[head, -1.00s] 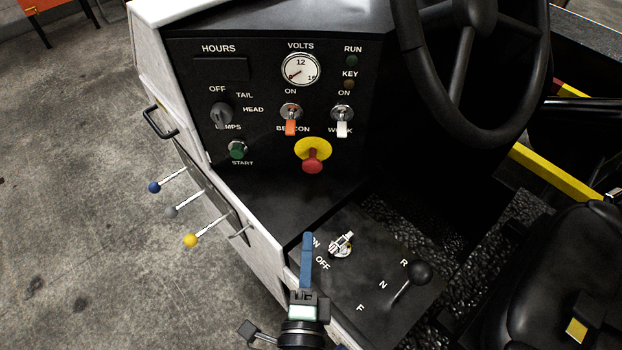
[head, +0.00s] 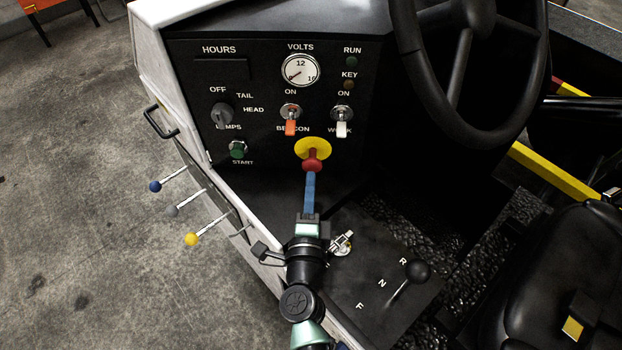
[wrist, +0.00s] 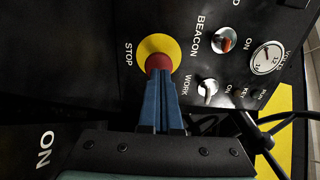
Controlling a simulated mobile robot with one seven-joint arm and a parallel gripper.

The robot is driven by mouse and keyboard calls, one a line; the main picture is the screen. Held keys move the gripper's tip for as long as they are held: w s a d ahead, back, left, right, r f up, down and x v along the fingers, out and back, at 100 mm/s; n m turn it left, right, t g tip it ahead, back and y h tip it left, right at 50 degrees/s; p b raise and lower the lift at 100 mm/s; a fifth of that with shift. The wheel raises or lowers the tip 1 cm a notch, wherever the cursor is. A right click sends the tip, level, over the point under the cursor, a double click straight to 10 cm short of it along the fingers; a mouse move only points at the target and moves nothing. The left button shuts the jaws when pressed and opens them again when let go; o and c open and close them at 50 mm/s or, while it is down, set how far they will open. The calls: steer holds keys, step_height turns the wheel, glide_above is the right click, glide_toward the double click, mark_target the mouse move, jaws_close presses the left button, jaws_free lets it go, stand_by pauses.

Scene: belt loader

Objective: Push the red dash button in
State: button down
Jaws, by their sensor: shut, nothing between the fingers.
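The red button (head: 312,161) is a mushroom knob on a yellow round plate (head: 313,147), low on the black dash panel. In the wrist view the red button (wrist: 158,63) sits at the blue fingertips, with the word STOP beside its yellow plate (wrist: 151,47). My gripper (head: 310,175) is shut and empty, its blue fingers pointing at the button from below in the picture. In the wrist view my gripper's fingertips (wrist: 159,75) overlap the button's near edge. They look touching or very close; I cannot tell which. The fingers hide part of the knob.
Above the button are the orange beacon switch (head: 290,127) and white work switch (head: 341,121). The green start button (head: 237,149) is to the left. A black gear lever (head: 417,273) and a key switch (head: 343,243) are lower right. The steering wheel (head: 470,60) is at upper right.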

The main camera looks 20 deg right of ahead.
steer(key=shift+w+d, duration=0.35)
steer(key=shift+w, duration=0.25)
